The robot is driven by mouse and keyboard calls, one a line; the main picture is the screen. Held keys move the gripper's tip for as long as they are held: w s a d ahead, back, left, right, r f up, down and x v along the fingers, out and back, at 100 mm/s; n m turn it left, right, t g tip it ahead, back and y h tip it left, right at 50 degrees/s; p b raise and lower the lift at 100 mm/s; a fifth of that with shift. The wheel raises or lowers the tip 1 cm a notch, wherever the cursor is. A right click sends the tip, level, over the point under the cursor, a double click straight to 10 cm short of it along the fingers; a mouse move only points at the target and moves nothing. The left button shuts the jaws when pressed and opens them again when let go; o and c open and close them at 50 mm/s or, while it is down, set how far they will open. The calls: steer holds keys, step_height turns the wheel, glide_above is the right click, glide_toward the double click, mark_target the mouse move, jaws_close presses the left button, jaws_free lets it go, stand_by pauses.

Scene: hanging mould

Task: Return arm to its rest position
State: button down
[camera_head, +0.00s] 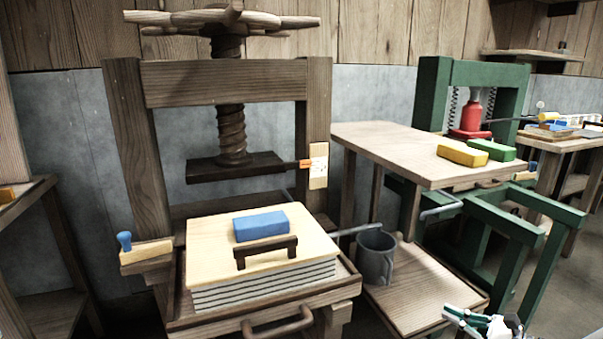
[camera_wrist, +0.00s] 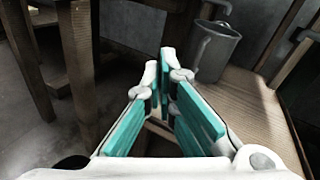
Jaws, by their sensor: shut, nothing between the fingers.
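My gripper (camera_head: 492,326) shows at the bottom edge of the head view, right of centre, as white and teal parts, low in front of the lower wooden shelf. In the wrist view my gripper (camera_wrist: 159,70) has its teal-padded fingers drawn together at the tips, shut with nothing between them. A grey mug (camera_wrist: 213,50) stands beyond the fingers, to the right, apart from them. The same mug (camera_head: 375,257) stands on the lower wooden shelf (camera_head: 420,290) in the head view. Most of my arm is out of view.
A wooden screw press (camera_head: 230,130) stands left, with a blue block (camera_head: 262,224) on a handled board (camera_head: 210,240) over stacked layers. A wooden table (camera_head: 385,145) carries yellow (camera_head: 462,153) and green (camera_head: 491,149) blocks. A green press (camera_head: 432,95) and frame stand at right.

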steer(key=s+a+r+n+g+h, duration=0.1)
steer(key=s+a+r+n+g, duration=0.55)
steer(key=a+r, duration=0.35)
steer(key=s+a+r+n+g, duration=0.6)
steer(key=s+a+r+n, duration=0.1)
steer(key=a+r+n, duration=0.15)
steer(key=s+a+r+n+g+h, duration=0.1)
steer(key=s+a+r+n+h, duration=0.15)
steer(key=s, duration=0.35)
steer(key=s+a+r+n+g+h, duration=0.1)
steer(key=s+r+n+h, duration=0.1)
steer(key=s+r+h, duration=0.3)
steer(key=s+d+n+t+h, duration=0.1)
steer(key=s+d+n+h, duration=0.15)
steer(key=s, duration=0.45)
steer(key=s+d+n+t+h, duration=0.1)
steer(key=s+d+n+t, duration=0.15)
steer(key=s, duration=0.55)
step_height(320, 180, up, 30)
steer(key=t+p, duration=0.3)
steer(key=p, duration=2.6)
steer(key=shift+w+a, duration=0.25)
steer(key=shift+a, duration=0.05)
steer(key=shift+w, duration=0.1)
